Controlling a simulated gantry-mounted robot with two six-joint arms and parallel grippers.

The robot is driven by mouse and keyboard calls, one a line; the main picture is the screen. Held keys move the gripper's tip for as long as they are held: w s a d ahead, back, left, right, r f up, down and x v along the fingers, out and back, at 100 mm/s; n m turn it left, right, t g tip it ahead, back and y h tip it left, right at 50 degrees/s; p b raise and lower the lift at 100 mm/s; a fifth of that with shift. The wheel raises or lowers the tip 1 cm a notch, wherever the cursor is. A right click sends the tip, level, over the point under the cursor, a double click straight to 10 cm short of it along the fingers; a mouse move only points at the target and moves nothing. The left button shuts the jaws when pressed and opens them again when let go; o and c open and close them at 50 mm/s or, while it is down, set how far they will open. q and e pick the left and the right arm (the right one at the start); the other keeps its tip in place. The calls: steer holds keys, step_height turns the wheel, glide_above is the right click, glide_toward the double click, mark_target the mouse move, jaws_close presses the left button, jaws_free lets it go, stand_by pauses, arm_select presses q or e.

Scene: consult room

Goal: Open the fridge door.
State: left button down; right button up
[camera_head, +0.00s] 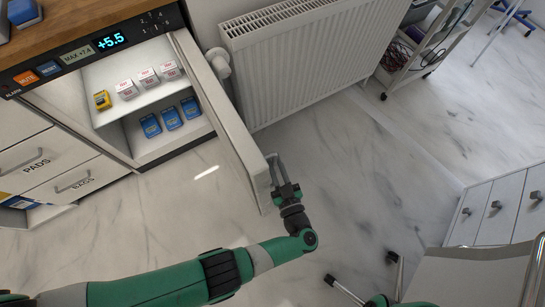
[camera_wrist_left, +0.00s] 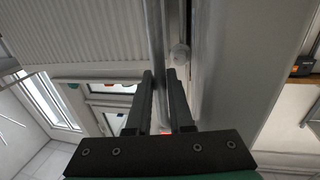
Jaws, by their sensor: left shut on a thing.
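The small fridge (camera_head: 136,127) at the upper left in the head view stands open. Its white door (camera_head: 225,115) is swung well out from the body, with its free edge toward the middle of the floor. My left gripper (camera_head: 282,180) is at the door's outer face near that free edge, shut on the metal handle (camera_head: 268,160). In the left wrist view the handle bar (camera_wrist_left: 155,35) runs between the fingers of the left gripper (camera_wrist_left: 160,80), beside the door (camera_wrist_left: 240,60). My right gripper is not in view.
Inside the fridge are white boxes (camera_head: 147,78), blue boxes (camera_head: 171,117) and a yellow item (camera_head: 102,100). A radiator (camera_head: 295,60) is on the wall beyond the door. Drawers (camera_head: 50,165) stand left, a white cabinet (camera_head: 500,208) right. The middle floor is mostly clear.

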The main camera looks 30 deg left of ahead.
arm_select(q)
steer(key=shift+s+a, duration=0.1)
steer(key=c, duration=1.2)
jaws_free()
steer(key=shift+o, duration=0.6)
steer(key=shift+a+r, duration=0.1)
steer(key=shift+a, duration=0.1)
steer(key=shift+d, duration=0.4)
steer(key=v, duration=1.1)
steer(key=shift+b, duration=0.35)
steer(key=shift+a, duration=0.15)
